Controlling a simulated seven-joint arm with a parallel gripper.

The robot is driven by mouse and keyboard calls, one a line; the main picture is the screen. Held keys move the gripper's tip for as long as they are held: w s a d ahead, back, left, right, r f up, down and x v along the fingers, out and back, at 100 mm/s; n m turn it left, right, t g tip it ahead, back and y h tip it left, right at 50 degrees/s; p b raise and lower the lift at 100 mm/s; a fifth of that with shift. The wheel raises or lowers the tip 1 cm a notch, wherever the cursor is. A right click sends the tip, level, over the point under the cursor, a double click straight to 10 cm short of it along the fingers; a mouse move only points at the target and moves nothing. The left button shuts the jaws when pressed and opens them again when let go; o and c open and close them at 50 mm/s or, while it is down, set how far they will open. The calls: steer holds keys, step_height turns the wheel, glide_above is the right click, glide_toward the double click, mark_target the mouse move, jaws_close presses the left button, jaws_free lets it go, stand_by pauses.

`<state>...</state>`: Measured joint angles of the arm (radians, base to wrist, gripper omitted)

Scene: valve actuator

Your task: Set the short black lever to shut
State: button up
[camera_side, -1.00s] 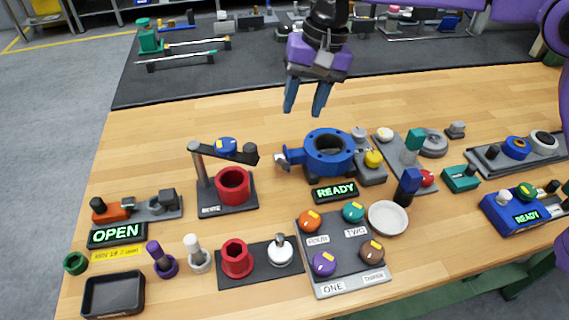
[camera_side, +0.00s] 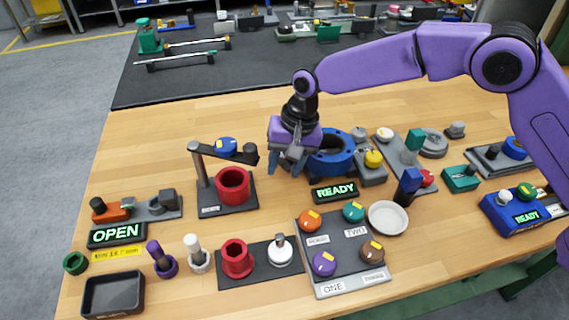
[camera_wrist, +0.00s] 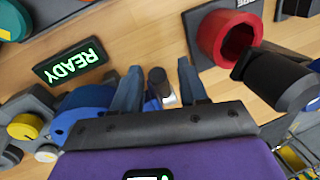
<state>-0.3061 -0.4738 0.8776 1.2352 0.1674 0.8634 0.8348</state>
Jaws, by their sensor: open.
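The blue ring-shaped valve (camera_side: 330,160) stands mid-table. It also shows at the lower left in the wrist view (camera_wrist: 80,108). A short dark lever (camera_wrist: 158,77) with a pale part below it shows beside the valve in the wrist view. My gripper (camera_side: 287,166) is low at the valve's left side, pointing down, and hides the lever in the side view. In the wrist view my gripper (camera_wrist: 158,66) is open, with the lever between its two blue fingers and visible gaps on both sides. I cannot tell whether the fingertips reach the lever's height.
A lit READY display (camera_side: 336,192) stands in front of the valve. A red cup (camera_side: 233,186) with a post and black arm (camera_side: 236,154) stands close on the left. A knob panel (camera_side: 343,255) is nearer the front. A lit OPEN display (camera_side: 117,235) stands far left.

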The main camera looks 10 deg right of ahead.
steer(key=shift+f, duration=0.2)
jaws_close()
steer(key=shift+s+f+t, duration=0.35)
steer(key=shift+f+t, duration=0.3)
steer(key=shift+t, duration=0.55)
steer(key=shift+d+f+t, duration=0.1)
steer(key=shift+f+t, duration=0.3)
steer(key=shift+t, duration=0.4)
